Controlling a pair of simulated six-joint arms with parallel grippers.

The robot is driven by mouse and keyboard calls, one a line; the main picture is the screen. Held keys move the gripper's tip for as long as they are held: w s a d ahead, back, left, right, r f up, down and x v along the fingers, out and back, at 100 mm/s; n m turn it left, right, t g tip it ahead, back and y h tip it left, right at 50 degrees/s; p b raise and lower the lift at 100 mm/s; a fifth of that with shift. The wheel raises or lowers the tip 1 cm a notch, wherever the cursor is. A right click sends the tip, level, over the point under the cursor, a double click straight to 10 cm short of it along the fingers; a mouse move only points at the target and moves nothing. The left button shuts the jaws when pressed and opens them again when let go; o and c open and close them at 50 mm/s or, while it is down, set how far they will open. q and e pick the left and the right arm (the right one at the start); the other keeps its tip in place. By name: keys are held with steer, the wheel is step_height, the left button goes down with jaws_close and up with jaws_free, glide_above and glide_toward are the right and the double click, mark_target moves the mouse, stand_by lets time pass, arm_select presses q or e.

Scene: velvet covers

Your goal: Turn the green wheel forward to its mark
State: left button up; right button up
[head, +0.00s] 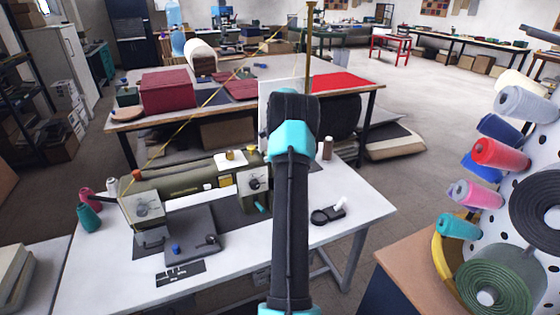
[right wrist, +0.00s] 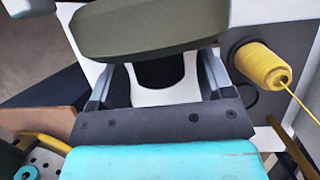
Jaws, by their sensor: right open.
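An olive-green sewing machine (head: 190,186) stands on a white table. My right arm crosses the middle of the head view and hides its right end; no green wheel can be made out there. In the right wrist view my right gripper (right wrist: 163,68) is open, its two grey fingers apart. A rounded olive-green piece (right wrist: 150,28) lies above the fingertips, with a dark round part (right wrist: 161,72) below it, between the fingers. I cannot tell whether this piece is the wheel or touches the fingers. No mark can be made out. My left gripper is out of view.
A yellow thread cone (right wrist: 265,65) stands close to the right finger in the wrist view. A teal spool (head: 88,218) sits at the table's left, and a small black item (head: 328,214) at the right. A pegboard with thread spools, including a red one (head: 500,154), stands at far right.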

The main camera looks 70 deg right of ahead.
steer(key=shift+f, duration=0.1)
steer(key=shift+c, duration=0.5)
steer(key=c, duration=0.8)
steer(key=shift+t+h, duration=0.3)
steer(key=shift+h, duration=0.1)
steer(key=shift+s+a+n+t+h, duration=0.15)
steer(key=shift+n+t+h, duration=0.25)
steer(key=shift+t+h, duration=0.65)
steer(key=n+t+h, duration=0.1)
steer(key=t+h, duration=0.3)
steer(key=shift+s+a+f, duration=0.1)
steer(key=shift+s, duration=0.05)
steer(key=t+h, duration=0.1)
steer(key=n+t+h, duration=0.1)
steer(key=t+h, duration=0.1)
steer(key=t, duration=0.1)
steer(key=shift+a+f+n+h, duration=0.1)
steer(key=shift+f+n+h, duration=0.15)
steer(key=shift+n, duration=0.05)
steer(key=shift+f+n+t+h, duration=0.1)
steer(key=shift+n+t+h, duration=0.9)
steer(key=shift+t, duration=0.75)
